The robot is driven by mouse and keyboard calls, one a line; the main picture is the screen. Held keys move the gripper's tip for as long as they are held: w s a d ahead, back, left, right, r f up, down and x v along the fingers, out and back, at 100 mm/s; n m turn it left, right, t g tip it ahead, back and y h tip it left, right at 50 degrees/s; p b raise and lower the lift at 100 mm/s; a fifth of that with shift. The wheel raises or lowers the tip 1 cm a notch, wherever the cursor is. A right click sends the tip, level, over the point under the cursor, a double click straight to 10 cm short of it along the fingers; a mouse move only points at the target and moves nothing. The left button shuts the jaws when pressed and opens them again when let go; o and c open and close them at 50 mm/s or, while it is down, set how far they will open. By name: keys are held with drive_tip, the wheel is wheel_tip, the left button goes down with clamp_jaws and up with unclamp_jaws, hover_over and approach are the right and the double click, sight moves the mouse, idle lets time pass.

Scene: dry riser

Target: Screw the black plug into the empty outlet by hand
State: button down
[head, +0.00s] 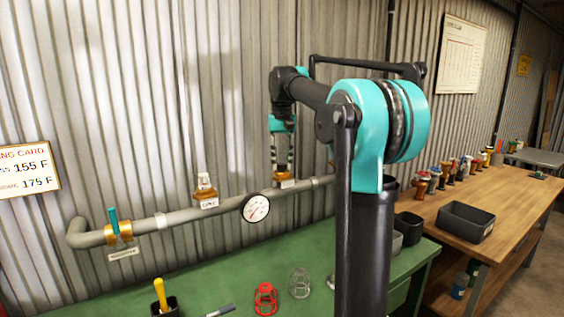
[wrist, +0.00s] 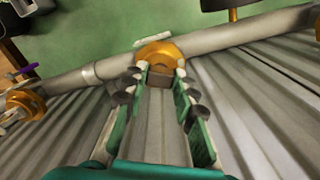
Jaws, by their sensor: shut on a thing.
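My gripper (wrist: 157,82) points down at a brass outlet (wrist: 162,52) on the grey pipe. Its fingers are shut on a small dark piece, which I take to be the black plug (wrist: 160,78); it shows only partly between the fingertips. The plug is right at the outlet's mouth, but I cannot tell how deep it sits. In the head view my gripper (head: 283,160) is over the same outlet (head: 285,181), which has a white label, and the plug cannot be made out there.
The pipe (head: 180,217) runs along the corrugated wall with a gauge (head: 256,207), a labelled fitting (head: 206,188) and a teal-handled valve (head: 116,226). A red cage (head: 265,298) and a grey cage (head: 300,283) stand on the green bench. A wooden bench (head: 510,205) is at right.

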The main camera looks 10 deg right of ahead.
drive_tip(key=m, duration=0.5)
drive_tip(key=shift+m, duration=0.4)
drive_tip(key=m, duration=0.5)
drive_tip(key=shift+w+a+m, duration=0.1)
drive_tip(key=shift+m, duration=0.3)
drive_tip(key=c, duration=1.2)
unclamp_jaws()
